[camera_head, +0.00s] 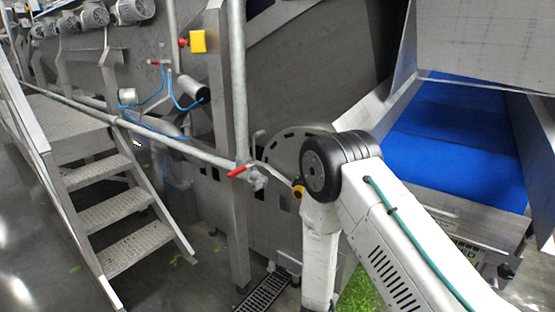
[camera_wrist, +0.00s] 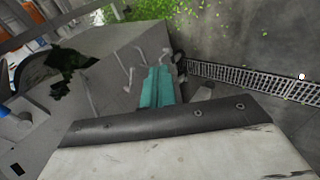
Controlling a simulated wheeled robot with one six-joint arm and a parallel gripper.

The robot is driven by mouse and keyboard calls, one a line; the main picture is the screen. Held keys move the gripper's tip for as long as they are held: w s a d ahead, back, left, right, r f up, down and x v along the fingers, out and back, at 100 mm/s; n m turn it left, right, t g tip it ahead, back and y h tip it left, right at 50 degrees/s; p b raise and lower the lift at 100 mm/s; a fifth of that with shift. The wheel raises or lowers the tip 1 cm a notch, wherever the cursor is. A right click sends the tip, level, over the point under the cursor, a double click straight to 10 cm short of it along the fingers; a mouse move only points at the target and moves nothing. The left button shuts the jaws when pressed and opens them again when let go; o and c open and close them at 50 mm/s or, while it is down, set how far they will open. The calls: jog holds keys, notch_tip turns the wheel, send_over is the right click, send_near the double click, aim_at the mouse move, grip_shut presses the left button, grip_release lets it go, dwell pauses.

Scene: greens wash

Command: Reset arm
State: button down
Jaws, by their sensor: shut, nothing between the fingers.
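My white arm (camera_head: 395,240) rises from the lower right of the head view to a black joint, then drops down past the bottom edge. My gripper is out of sight in that view. In the wrist view my gripper (camera_wrist: 158,70) shows as two teal fingers side by side, shut and empty. They point toward a grey metal surface (camera_wrist: 115,75); I cannot tell whether they touch it. A pale body with a dark band, likely mine, fills the bottom of that view.
A grated stair (camera_head: 120,215) stands left. A pipe frame with a red-handled valve (camera_head: 238,171) is beside my arm. A blue conveyor belt (camera_head: 450,135) lies right. Green leaves (camera_head: 360,294) lie low behind my arm. A floor drain grate (camera_head: 264,290) runs by the machine.

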jog(key=s+a+r+m+g+y, duration=0.2)
jog(key=s+r+m+g+y, duration=0.15)
jog(key=r, duration=0.65)
jog(key=s+a+r+m+g+y, duration=0.25)
jog(key=s+r, duration=0.25)
jog(key=r, duration=0.6)
jog(key=s+d+r+m, duration=0.1)
jog(key=s+d+r, duration=0.3)
jog(key=s+r, duration=0.3)
jog(key=s+d+r+m+h, duration=0.1)
jog(key=s+d+r+m, duration=0.1)
jog(key=s+d+r, duration=0.3)
jog(key=s+d+r+m+h, duration=0.1)
jog(key=s+d+r, duration=0.4)
jog(key=s+r, duration=0.5)
jog(key=shift+s+d+r+m, duration=0.2)
jog(key=shift+d+r+m, duration=0.1)
jog(key=shift+r, duration=3.1)
